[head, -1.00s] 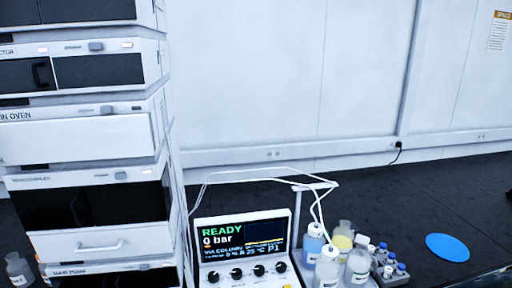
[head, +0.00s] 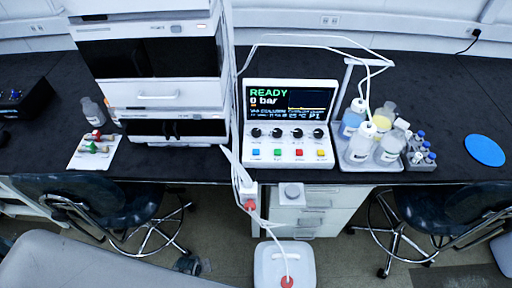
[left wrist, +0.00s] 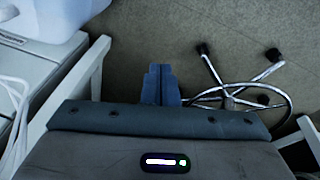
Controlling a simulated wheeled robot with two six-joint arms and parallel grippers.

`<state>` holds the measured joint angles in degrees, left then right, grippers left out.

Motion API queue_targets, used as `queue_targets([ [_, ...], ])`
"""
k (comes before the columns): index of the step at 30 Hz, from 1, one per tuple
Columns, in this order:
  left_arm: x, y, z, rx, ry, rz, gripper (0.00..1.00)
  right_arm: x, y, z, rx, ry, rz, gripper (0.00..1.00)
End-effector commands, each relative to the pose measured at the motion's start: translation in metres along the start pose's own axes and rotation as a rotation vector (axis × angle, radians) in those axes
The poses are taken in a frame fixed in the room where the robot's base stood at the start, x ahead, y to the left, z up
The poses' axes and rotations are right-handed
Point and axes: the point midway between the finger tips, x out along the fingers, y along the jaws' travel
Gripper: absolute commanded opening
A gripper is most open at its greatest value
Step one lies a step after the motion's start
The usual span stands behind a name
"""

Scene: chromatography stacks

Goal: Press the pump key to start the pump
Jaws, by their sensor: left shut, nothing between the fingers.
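The control unit (head: 290,125) stands on the bench near its front edge. Its screen (head: 290,100) reads READY and 0 bar. Below a row of dark knobs sit the coloured keys: blue (head: 256,153), green (head: 277,153), red (head: 299,153) and yellow (head: 320,153). Their labels are too small to read, so I cannot tell which is the pump key. My left gripper (left wrist: 161,84) is shut and empty in the left wrist view, over the floor and apart from the control unit. My right gripper is not in view.
An instrument stack (head: 160,75) stands left of the unit. A tray of bottles (head: 372,160) and a vial rack (head: 421,160) stand right. White tubing (head: 240,180) hangs over the bench edge towards a white canister (head: 284,265). Chairs (head: 95,205) stand at both sides.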

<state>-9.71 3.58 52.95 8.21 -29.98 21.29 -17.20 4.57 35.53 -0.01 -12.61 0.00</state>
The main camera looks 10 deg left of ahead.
Motion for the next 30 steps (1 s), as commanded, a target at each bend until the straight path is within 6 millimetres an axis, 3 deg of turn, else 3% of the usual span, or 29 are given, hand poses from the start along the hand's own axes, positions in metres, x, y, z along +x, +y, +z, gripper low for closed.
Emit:
queue_targets([
  [3, -0.025, 0.030, -0.039, -0.089, 0.016, 0.039, 0.00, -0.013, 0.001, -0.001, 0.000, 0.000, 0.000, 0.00],
  [15, -0.113, 0.121, -0.148, -0.378, 0.021, 0.184, 0.00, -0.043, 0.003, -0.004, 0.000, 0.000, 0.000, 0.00],
  [30, -0.258, 0.222, -0.254, -0.672, -0.042, 0.384, 0.00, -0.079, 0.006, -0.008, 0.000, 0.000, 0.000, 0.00],
])
